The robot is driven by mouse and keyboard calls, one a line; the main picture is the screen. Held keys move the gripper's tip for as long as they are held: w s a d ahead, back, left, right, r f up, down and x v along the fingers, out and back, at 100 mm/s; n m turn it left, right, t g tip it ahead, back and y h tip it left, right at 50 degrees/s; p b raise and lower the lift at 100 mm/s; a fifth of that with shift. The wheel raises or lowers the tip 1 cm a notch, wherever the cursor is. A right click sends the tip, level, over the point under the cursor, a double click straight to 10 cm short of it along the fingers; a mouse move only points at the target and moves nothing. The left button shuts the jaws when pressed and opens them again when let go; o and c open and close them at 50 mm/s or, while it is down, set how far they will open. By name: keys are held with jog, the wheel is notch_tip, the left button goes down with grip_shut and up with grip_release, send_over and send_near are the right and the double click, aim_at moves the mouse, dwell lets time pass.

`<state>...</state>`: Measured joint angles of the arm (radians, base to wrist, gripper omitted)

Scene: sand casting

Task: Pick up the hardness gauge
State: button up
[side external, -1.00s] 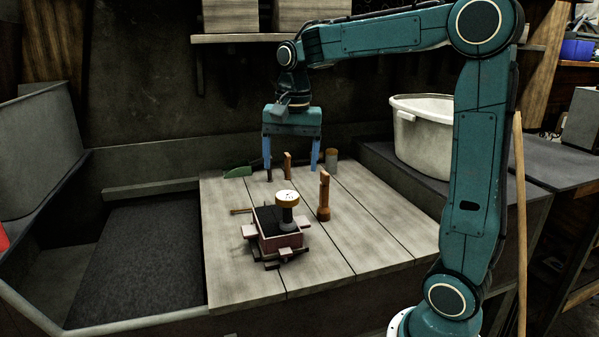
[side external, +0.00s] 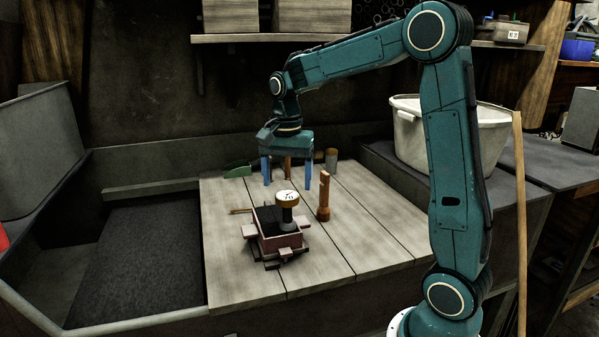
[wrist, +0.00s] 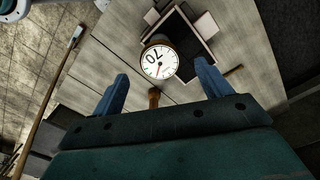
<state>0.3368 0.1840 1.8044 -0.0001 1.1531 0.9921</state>
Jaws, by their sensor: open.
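The hardness gauge (side external: 287,198) has a round white dial with a brass rim and a dark lower body. It stands upright at the near right end of the pink-sided mould box (side external: 285,242), which holds dark sand. In the wrist view the gauge's dial (wrist: 160,63) faces the camera, ahead of the fingers and roughly midway between them. My gripper (side external: 288,186) is open and empty, with its blue fingers pointing down behind and above the gauge. It also shows in the wrist view (wrist: 162,85).
A wooden-handled tool (side external: 324,196) stands upright right of the box. A brown cylinder (side external: 331,160) and a green scoop (side external: 237,168) are at the back of the plank table (side external: 345,260). A white tub (side external: 410,130) stands at right. The table's front is clear.

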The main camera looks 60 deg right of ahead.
aim_at(288, 209)
jog(key=shift+f, duration=1.95)
jog(key=shift+f, duration=2.55)
jog(key=c, duration=1.4)
jog(key=shift+r, duration=0.15)
notch_tip(288, 209, up, 20)
jog(key=shift+f, duration=0.1)
